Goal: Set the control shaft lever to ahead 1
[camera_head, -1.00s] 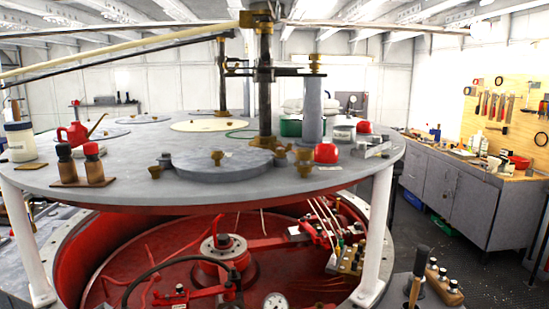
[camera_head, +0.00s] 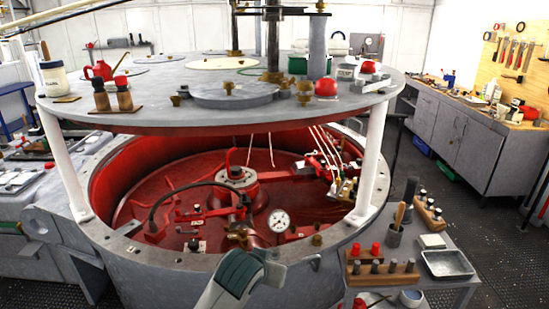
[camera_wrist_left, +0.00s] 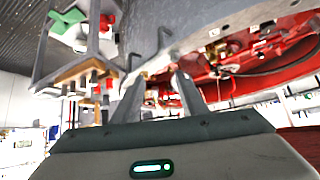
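A red-lined round well (camera_head: 130,200) under the raised grey deck holds red linkages, a central hub (camera_head: 236,178) and a pressure gauge (camera_head: 279,221). Brass and dark fittings (camera_head: 240,236) stand near its front rim. I cannot tell for sure which part is the control shaft lever or where it is set. A pale arm part of mine with a dark green band (camera_head: 238,274) reaches up from the bottom toward the front rim; no fingers can be made out there. In the left wrist view my left gripper (camera_wrist_left: 158,92) has its two fingers apart, with nothing held between them. My right gripper is not in view.
A small side table (camera_head: 432,263) with a metal tray (camera_head: 447,263), handles and red-topped pieces stands close right of the well. White posts (camera_head: 370,165) hold up the round deck (camera_head: 150,120), which overhangs the well. A grey workbench (camera_head: 465,135) stands at the right; dark floor lies before it.

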